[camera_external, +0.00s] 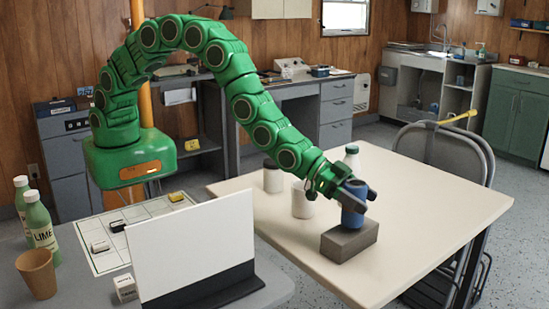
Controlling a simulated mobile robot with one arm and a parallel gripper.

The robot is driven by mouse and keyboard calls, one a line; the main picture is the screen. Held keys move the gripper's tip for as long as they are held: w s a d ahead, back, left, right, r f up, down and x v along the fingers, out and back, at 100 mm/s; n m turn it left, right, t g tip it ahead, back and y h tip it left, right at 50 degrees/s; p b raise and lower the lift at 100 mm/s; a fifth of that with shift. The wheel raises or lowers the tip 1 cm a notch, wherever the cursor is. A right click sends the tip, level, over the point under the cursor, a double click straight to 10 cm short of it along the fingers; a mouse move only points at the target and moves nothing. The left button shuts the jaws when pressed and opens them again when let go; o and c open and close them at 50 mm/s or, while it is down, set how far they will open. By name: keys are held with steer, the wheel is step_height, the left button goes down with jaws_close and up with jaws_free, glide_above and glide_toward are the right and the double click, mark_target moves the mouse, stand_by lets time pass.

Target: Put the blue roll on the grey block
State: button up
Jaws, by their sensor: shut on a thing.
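The blue roll (352,218) is upright at the end of my green arm. My gripper (356,190) is shut on its upper part, and the fingers hide its top. The grey block (347,242) lies on the cream table (425,225). The roll's lower end is at the block's top face, over its middle in this view. I cannot tell whether the roll rests on the block or hangs just above it.
A white panel (195,245) stands on the nearer grey table. A grey chair (445,150) is behind the cream table, whose right part is clear.

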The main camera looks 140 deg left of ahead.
steer(key=shift+f, duration=0.55)
steer(key=shift+f, duration=0.2)
steer(key=o, duration=1.1)
steer(key=shift+o, duration=0.2)
steer(key=shift+r, duration=0.15)
steer(key=shift+s+d+r, duration=0.1)
steer(key=shift+s+r, duration=0.1)
steer(key=shift+s, duration=0.1)
steer(key=v, duration=1.1)
steer(key=shift+s, duration=0.15)
steer(key=shift+d, duration=0.15)
